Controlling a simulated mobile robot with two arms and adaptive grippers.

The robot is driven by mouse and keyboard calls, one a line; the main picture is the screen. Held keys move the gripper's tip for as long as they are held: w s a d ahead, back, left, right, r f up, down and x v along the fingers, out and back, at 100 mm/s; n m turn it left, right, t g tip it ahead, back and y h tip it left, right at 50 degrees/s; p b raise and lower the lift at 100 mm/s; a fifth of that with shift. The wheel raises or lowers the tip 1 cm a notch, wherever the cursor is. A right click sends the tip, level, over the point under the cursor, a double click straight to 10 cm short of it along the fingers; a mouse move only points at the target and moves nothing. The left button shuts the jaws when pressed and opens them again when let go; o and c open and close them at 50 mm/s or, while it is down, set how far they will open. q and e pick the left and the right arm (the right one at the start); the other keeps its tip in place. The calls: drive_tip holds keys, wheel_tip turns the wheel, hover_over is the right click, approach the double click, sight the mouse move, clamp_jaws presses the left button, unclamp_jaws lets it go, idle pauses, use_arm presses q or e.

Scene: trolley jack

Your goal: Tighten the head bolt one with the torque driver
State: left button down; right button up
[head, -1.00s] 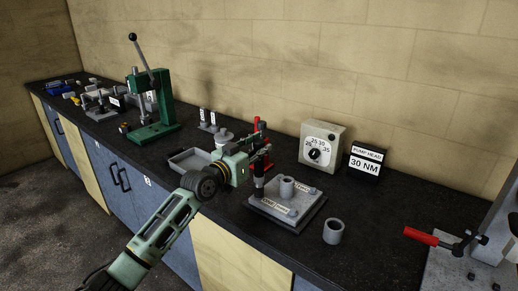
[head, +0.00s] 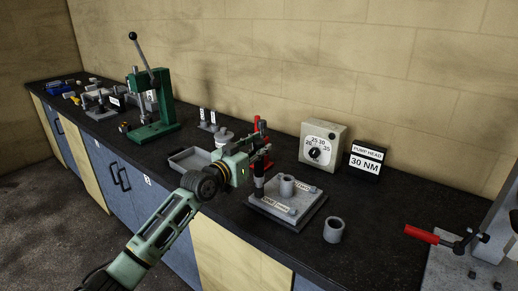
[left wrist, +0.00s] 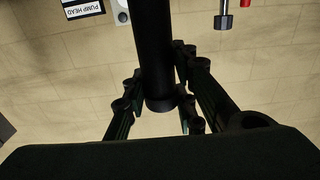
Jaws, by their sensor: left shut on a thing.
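The pump head (head: 286,204) is a grey plate with a short raised tube on a dark base, with bolts near its corners. My left gripper (head: 262,156) is above its back-left corner, shut on the dark torque driver (head: 259,184). The driver stands about upright, its lower end at that corner. The bolt under it is hidden, so I cannot tell whether the tip is seated on it. In the left wrist view the driver's black handle (left wrist: 154,50) lies between the fingers. My right gripper is not in view.
A torque box with a dial (head: 317,152) and a "PUMP HEAD 30 NM" sign (head: 366,163) stand behind. A grey ring (head: 333,231) stands front right. A tray (head: 188,161), a green press (head: 154,105) and a red-handled clamp (head: 424,236) flank the work.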

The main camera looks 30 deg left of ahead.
use_arm(q)
drive_tip(key=shift+d+f, duration=0.1)
drive_tip(key=shift+f, duration=0.35)
idle(0.3)
idle(0.8)
drive_tip(key=shift+r, duration=0.25)
wheel_tip(320, 180, up, 2)
drive_tip(key=shift+w+r+p, duration=0.1)
drive_tip(key=shift+p, duration=0.9)
drive_tip(key=shift+r+p, duration=1.15)
drive_tip(key=shift+r, duration=0.45)
drive_tip(key=shift+f, duration=0.1)
